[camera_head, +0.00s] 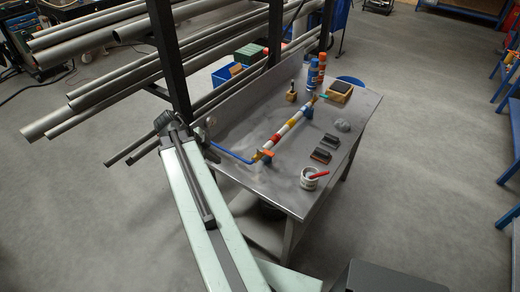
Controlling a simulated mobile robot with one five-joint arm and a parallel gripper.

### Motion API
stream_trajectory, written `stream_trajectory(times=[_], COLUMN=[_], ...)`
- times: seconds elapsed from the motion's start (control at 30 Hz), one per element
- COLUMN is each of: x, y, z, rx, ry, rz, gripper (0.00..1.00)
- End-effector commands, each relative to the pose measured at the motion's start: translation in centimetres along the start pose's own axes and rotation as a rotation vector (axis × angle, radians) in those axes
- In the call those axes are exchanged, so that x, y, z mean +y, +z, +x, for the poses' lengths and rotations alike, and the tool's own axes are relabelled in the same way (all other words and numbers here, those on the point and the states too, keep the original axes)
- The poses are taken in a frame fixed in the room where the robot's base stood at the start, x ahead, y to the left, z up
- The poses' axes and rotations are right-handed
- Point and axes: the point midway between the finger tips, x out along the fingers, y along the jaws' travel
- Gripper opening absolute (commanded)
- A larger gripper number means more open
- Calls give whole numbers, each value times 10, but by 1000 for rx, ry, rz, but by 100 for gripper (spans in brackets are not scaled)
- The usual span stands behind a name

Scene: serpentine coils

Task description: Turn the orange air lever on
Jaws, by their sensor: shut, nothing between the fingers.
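A small orange lever (267,153) sits at the near end of a striped tube (288,127) on the grey metal bench. A blue hose (232,153) runs from that end towards the bench's left edge. The lever is small in the picture, and I cannot tell its exact angle. My gripper (166,122) is the dark end of my pale arm, left of the bench and well apart from the lever. It is shut and empty. Its fingertips are hard to make out against the dark rack post and pipes.
A rack of long grey pipes (110,75) stands close behind my gripper. On the bench (262,186) are a cup (309,179) with a red item, two dark blocks (320,156), a grey lump (343,125) and orange-and-blue cylinders (312,73). The bench's near left corner is clear.

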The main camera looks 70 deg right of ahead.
Motion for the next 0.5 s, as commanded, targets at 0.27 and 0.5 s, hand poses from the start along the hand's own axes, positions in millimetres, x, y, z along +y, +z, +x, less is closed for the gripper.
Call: stream_trajectory(times=[0.27,0.5], x=[-20,-18], y=[-94,-94], z=[27,45], rx=[131,132], ry=[10,10], rz=[516,525], gripper=[0,0])
